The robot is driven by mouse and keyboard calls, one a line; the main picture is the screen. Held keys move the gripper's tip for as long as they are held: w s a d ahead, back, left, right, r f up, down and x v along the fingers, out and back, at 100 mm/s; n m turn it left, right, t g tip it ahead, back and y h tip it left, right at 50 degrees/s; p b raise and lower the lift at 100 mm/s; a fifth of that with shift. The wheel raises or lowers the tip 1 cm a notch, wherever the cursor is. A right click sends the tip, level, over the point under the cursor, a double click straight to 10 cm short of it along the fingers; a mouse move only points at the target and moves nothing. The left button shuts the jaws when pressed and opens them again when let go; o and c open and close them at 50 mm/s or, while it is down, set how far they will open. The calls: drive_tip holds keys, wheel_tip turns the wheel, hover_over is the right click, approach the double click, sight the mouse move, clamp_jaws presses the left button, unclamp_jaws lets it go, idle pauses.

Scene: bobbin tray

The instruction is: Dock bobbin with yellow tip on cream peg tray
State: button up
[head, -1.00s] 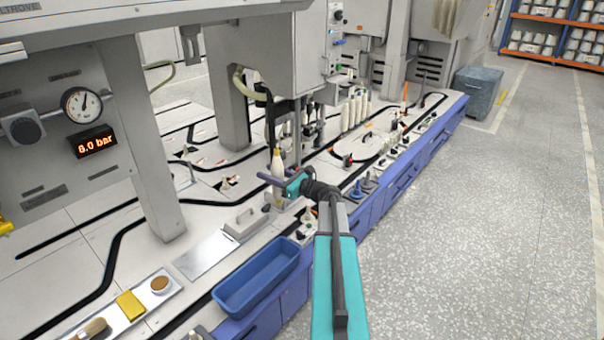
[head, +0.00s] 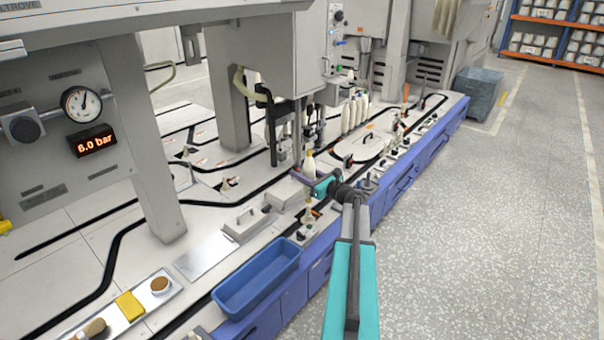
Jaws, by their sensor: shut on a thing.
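My gripper (head: 311,183) is shut on a pale cream bobbin (head: 309,168) with a yellowish tip. The bobbin is held upright, its upper part showing above the jaws and its lower part partly hidden by them. Below it, near the front edge of the bench, is a small pale peg tray (head: 307,233), which looks like the cream one. The bobbin's lower end looks in line with this tray in the head view. I cannot tell whether the two touch.
A blue bin (head: 256,284) stands at the bench's front edge, left of the tray. A grey lidded box (head: 286,194) lies behind my gripper. Several white bobbins (head: 354,113) stand farther back. A grey upright (head: 298,130) rises close behind the held bobbin.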

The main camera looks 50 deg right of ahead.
drive_tip(key=shift+f+b, duration=2.2)
drive_tip(key=shift+f, duration=0.65)
drive_tip(key=shift+p, duration=0.7)
drive_tip(key=shift+f, duration=0.6)
idle(0.4)
drive_tip(key=o, duration=0.8)
drive_tip(key=shift+s, duration=0.1)
drive_tip(key=shift+s+p, duration=1)
drive_tip(key=shift+s, duration=4.45)
